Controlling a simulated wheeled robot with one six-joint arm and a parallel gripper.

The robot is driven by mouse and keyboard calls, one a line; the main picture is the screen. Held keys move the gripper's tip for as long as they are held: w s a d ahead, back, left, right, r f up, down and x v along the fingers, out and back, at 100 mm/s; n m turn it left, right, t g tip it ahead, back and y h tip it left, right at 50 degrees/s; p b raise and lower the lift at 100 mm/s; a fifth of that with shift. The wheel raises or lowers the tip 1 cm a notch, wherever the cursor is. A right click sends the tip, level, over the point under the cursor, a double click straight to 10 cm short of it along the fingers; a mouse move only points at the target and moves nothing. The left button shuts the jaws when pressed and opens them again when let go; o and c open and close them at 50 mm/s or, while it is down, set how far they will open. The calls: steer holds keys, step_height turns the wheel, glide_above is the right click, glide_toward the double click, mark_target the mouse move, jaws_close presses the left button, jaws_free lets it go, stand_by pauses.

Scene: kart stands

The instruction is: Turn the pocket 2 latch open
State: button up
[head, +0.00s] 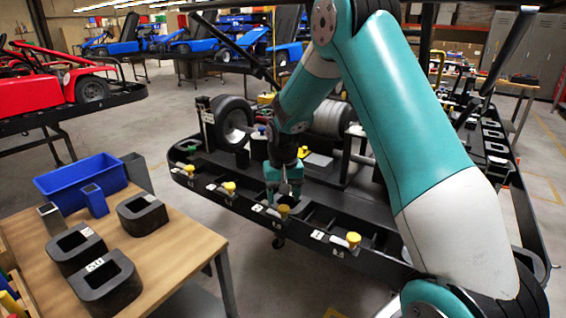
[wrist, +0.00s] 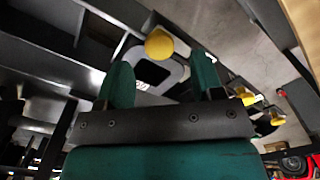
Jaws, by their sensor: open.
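The pocket 2 latch is a yellow knob (head: 283,210) on the front rail of the black kart stand (head: 330,222), beside a small white label that seems to read 2. My gripper (head: 284,188) points down just above this knob. In the wrist view, a yellow knob (wrist: 159,43) shows beyond and between the two green fingertips of my gripper (wrist: 161,70), in front of a grey-rimmed dark opening. The fingers are apart and empty. I cannot tell whether they touch the knob. The latch's turn angle is unclear.
Other yellow latches sit along the same rail, one to the right (head: 353,240) and one to the left (head: 229,187). Tyres (head: 236,120) stand on the stand behind. A wooden table (head: 180,255) at left holds a blue bin (head: 82,180) and dark blocks.

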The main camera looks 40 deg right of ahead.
mark_target(283, 208)
step_height(283, 208, up, 14)
steer(key=shift+b, duration=0.35)
steer(key=shift+f, duration=0.1)
